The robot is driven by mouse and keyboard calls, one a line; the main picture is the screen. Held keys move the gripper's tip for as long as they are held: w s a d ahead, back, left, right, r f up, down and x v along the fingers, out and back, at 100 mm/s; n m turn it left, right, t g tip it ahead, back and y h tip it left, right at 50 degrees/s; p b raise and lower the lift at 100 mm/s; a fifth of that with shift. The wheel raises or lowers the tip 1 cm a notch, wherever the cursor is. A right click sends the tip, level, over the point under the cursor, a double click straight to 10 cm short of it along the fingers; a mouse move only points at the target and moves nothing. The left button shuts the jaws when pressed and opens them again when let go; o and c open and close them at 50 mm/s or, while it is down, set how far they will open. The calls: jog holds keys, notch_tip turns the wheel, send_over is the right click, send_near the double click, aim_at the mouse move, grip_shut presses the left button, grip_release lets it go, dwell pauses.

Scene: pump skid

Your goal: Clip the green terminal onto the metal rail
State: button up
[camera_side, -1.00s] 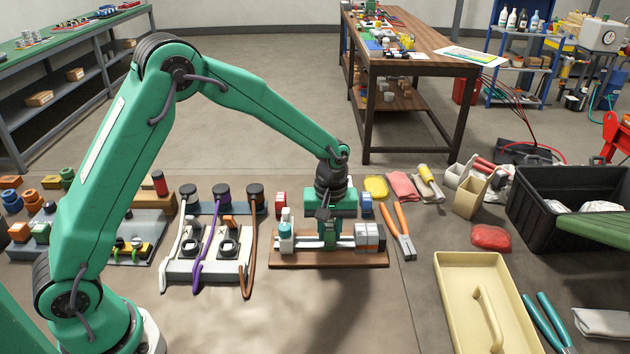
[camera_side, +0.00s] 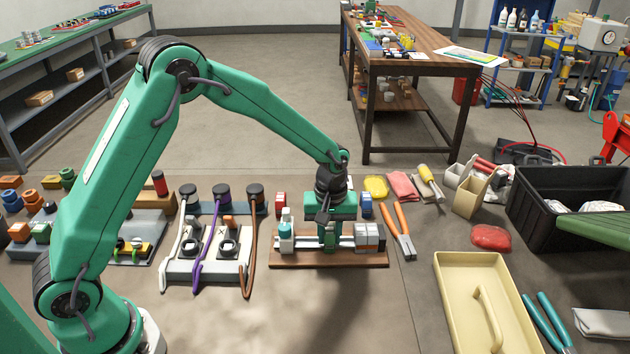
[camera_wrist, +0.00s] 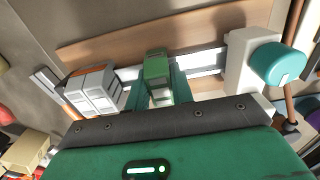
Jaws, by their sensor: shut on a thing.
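The green terminal (camera_wrist: 157,68) is held between the fingers of my gripper (camera_wrist: 162,95) in the wrist view. My gripper (camera_side: 329,238) also shows in the side view, pointing down at the middle of the rail, and is shut on the terminal. The metal rail (camera_side: 304,242) runs across a brown wooden board (camera_side: 300,263); it also shows in the wrist view (camera_wrist: 205,62). The terminal lies over the rail there, but whether it is seated on it I cannot tell. In the side view my gripper mostly hides the terminal.
Grey and orange terminals (camera_side: 369,237) sit on the rail's right part in the side view. A white block with a teal knob (camera_side: 286,233) stands at its left. Orange-handled pliers (camera_side: 404,232) lie to the right. Red (camera_side: 280,202) and blue (camera_side: 366,203) blocks stand behind.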

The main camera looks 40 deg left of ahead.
aim_at(329, 230)
jog(key=o, duration=1.1)
jog(key=shift+c, duration=0.2)
jog(key=shift+r, duration=3.9)
jog(key=shift+r, duration=0.1)
